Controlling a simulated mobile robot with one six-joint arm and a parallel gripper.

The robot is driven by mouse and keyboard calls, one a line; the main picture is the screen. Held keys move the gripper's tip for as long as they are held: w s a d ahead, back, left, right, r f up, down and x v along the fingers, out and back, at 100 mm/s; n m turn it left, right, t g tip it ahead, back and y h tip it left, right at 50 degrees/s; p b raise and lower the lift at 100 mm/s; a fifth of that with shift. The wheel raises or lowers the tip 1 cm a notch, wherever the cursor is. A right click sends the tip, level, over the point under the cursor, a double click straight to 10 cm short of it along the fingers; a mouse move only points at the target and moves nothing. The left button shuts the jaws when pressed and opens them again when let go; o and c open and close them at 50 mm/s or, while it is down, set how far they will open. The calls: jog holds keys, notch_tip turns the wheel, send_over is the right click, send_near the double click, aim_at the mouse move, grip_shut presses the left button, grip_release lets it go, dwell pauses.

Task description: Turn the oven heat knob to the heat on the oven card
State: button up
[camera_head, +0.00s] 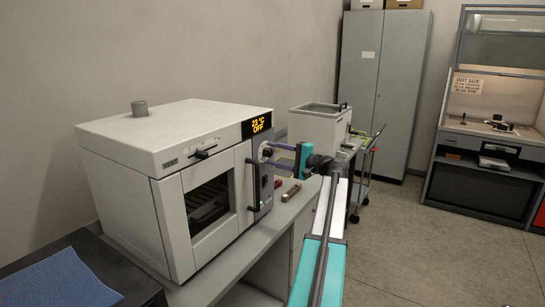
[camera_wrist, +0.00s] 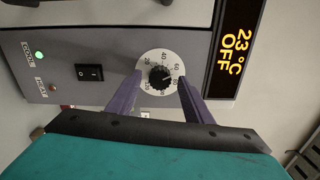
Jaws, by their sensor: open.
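The white oven (camera_head: 165,150) stands on a bench at the left, its door closed. Its display (camera_head: 257,124) reads 23 °C OFF, and the display also shows in the wrist view (camera_wrist: 235,45). The heat knob (camera_wrist: 161,77) is a small black knob on a round white dial with numbers, in the grey side panel. My gripper (camera_wrist: 160,84) is open, with one purple finger on each side of the dial and the knob between the tips. I cannot tell whether the fingers touch it. In the head view, my gripper (camera_head: 270,155) reaches the panel. I see no oven card.
A black rocker switch (camera_wrist: 89,73), a lit green lamp (camera_wrist: 40,55) and a dull red lamp (camera_wrist: 52,87) sit beside the dial. The oven door handle (camera_head: 252,185) stands out near my gripper. Small items (camera_head: 291,192) lie on the bench.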

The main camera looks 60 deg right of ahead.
jog(key=s+b, duration=0.2)
jog(key=s, duration=1.1)
jog(key=shift+s+b, duration=0.4)
